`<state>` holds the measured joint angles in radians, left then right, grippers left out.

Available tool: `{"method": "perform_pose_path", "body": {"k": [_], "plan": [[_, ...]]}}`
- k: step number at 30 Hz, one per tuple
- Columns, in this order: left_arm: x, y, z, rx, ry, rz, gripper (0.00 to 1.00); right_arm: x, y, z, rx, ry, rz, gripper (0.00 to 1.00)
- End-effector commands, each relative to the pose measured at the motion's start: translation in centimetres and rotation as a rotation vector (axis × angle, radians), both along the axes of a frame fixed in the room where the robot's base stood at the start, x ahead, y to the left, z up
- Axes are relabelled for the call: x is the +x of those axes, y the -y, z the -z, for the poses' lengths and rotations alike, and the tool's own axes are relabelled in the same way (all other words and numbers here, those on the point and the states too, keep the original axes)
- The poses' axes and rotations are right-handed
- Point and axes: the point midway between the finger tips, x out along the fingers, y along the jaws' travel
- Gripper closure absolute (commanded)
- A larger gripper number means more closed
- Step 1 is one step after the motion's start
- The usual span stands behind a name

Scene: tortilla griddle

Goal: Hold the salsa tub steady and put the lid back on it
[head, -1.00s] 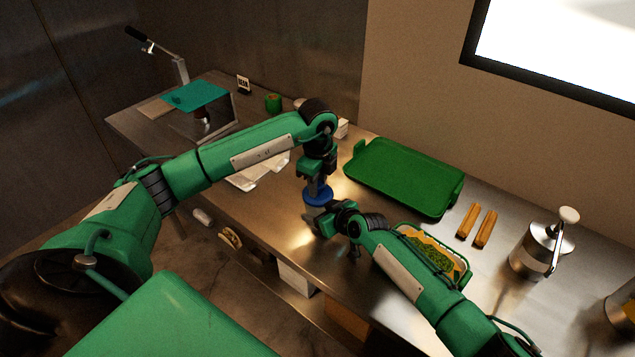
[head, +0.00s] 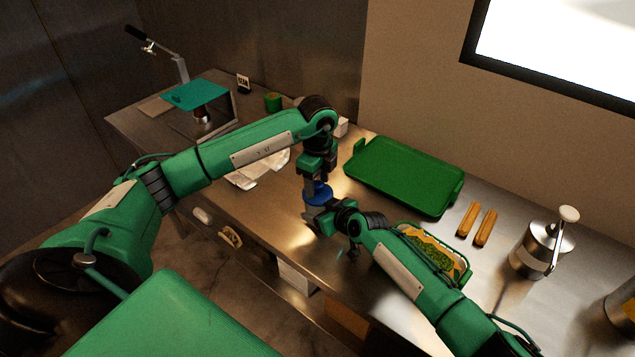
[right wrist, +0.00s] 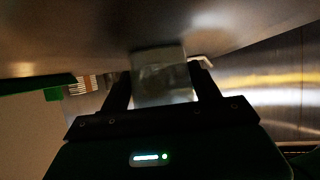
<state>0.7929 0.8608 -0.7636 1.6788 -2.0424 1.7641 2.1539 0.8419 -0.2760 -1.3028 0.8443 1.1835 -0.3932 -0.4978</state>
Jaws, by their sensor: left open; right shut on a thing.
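The blue lid (head: 319,196) is at the top of the salsa tub in the head view, level as far as I can see. I cannot tell whether it is fully seated. My left gripper (head: 316,181) is open just above the lid, pointing down. My right gripper (head: 323,219) is shut on the tub from the side. In the head view the tub is mostly hidden by the lid and the right gripper. In the right wrist view the pale, translucent tub (right wrist: 163,80) is between the two dark fingers.
A green griddle tray (head: 405,177) lies behind the right gripper. A container of green and yellow food (head: 432,255) is beside the right forearm. The counter's front edge is close to the tub.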

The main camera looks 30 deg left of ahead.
Motion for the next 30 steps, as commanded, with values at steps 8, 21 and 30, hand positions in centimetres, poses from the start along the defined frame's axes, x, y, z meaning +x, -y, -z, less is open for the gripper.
{"method": "perform_pose_path", "body": {"k": [8, 21, 30], "plan": [[0.0, 0.0, -0.3, 0.000, 0.000, 0.000, 0.48, 0.0, 0.0, 0.0, 0.000, 0.000, 0.000, 0.56], [0.0, 0.0, -1.6, -0.001, 0.001, 0.000, 0.48, 0.0, 0.0, 0.0, 0.000, 0.000, 0.000, 0.56], [0.0, 0.0, -3.4, 0.000, 0.001, -0.001, 0.48, 0.0, 0.0, 0.0, 0.000, 0.000, 0.000, 0.56]]}}
